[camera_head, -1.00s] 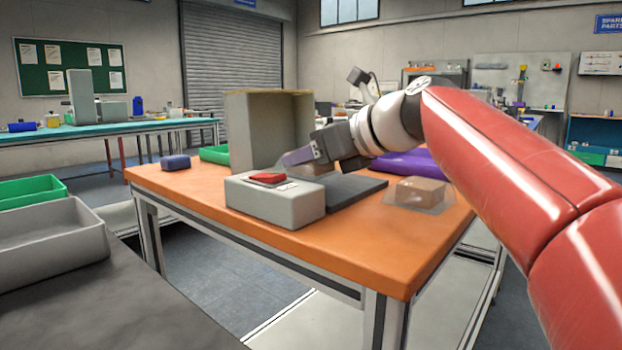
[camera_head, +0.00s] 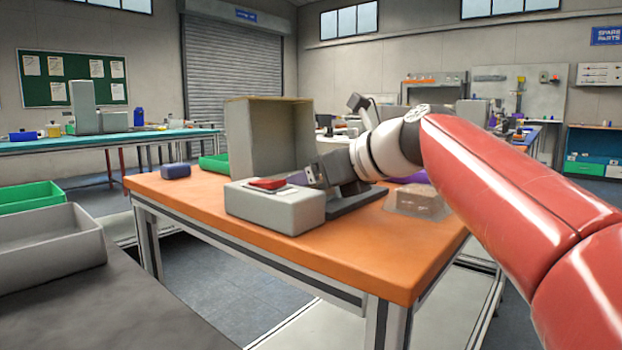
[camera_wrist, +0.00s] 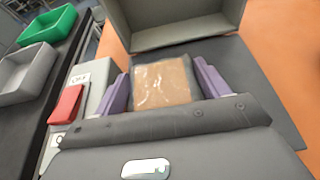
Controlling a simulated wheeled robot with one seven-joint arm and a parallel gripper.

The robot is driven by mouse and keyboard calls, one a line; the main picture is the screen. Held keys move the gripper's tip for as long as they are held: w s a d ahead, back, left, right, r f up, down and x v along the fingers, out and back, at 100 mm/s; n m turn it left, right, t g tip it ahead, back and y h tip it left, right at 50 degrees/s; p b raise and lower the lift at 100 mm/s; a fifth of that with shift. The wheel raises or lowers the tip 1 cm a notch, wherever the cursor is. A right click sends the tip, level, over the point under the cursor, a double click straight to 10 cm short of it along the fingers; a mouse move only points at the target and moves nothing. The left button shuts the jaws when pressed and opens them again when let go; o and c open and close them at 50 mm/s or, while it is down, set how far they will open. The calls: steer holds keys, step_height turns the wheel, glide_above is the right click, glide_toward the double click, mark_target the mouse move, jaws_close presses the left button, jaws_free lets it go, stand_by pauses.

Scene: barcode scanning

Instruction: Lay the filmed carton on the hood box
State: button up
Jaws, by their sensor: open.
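A brown carton in clear film (camera_head: 419,202) lies on the right of the orange table in the head view. My gripper (camera_head: 312,178) is low behind the grey switch box, over the dark plate. In the wrist view my gripper's purple fingers (camera_wrist: 162,88) are open, one on each side of a brown block with a shiny, film-like face (camera_wrist: 163,82). Whether the fingers touch it cannot be told. A tall beige open-fronted box (camera_head: 270,130), likely the hood box, stands behind; it also shows in the wrist view (camera_wrist: 178,36).
The grey box (camera_head: 285,210) with a red rocker switch (camera_head: 268,184) stands beside my gripper. The dark plate (camera_head: 352,203) lies right of it. A blue block (camera_head: 175,170) and green tray (camera_head: 213,162) are at the left. The table's front right is clear.

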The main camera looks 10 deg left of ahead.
steer(key=p+v, duration=0.1)
steer(key=v, duration=1.1)
steer(key=shift+r, duration=0.15)
